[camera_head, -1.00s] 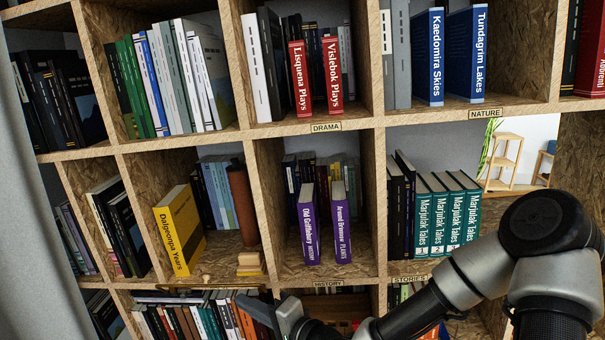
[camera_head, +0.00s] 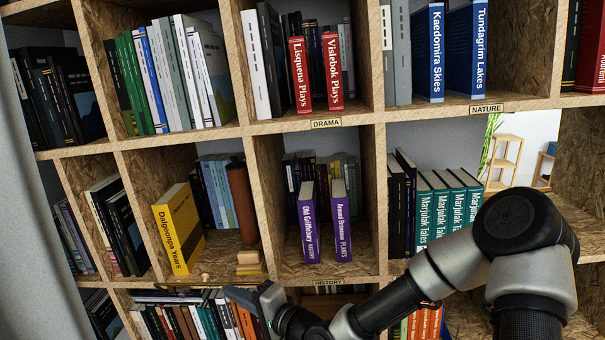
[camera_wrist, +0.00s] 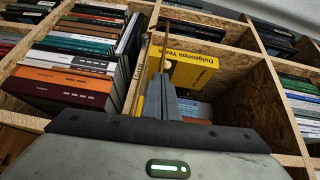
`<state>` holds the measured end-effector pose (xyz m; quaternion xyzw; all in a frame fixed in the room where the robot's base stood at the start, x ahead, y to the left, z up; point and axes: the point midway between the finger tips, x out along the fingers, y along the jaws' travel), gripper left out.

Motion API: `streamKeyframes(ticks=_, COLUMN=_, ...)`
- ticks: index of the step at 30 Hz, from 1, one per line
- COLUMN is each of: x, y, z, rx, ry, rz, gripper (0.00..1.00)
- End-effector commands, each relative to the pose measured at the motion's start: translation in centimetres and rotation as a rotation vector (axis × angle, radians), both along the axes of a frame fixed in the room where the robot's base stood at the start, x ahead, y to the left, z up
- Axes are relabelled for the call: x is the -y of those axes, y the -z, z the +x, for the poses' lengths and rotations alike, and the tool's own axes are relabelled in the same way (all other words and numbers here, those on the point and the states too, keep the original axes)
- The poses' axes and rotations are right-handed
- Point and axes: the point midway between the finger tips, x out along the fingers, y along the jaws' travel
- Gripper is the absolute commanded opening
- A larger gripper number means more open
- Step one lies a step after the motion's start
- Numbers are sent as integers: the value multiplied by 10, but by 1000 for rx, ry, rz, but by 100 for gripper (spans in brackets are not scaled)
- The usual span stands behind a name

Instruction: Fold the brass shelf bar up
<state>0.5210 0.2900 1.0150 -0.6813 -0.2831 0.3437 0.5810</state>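The brass shelf bar (camera_wrist: 164,48) shows in the wrist view as a thin golden rod just beyond my fingertips, in front of the yellow book. In the head view it is hard to pick out along the shelf edge under that book. My gripper (camera_wrist: 166,82) has its grey fingers together, pointing at the shelf edge by the bar. Whether the fingers touch the bar cannot be told. In the head view my gripper (camera_head: 268,298) is low at the centre, in front of the lower row of books.
A row of books (camera_head: 185,322) fills the compartment below. Purple books (camera_head: 309,225) stand to the right, above the History label (camera_head: 328,283).

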Motion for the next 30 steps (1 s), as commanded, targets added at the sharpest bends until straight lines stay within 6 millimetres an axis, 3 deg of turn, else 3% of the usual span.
streamKeyframes(ticks=30, x=2, y=0, z=21, rx=0, ry=1, rz=0, gripper=0)
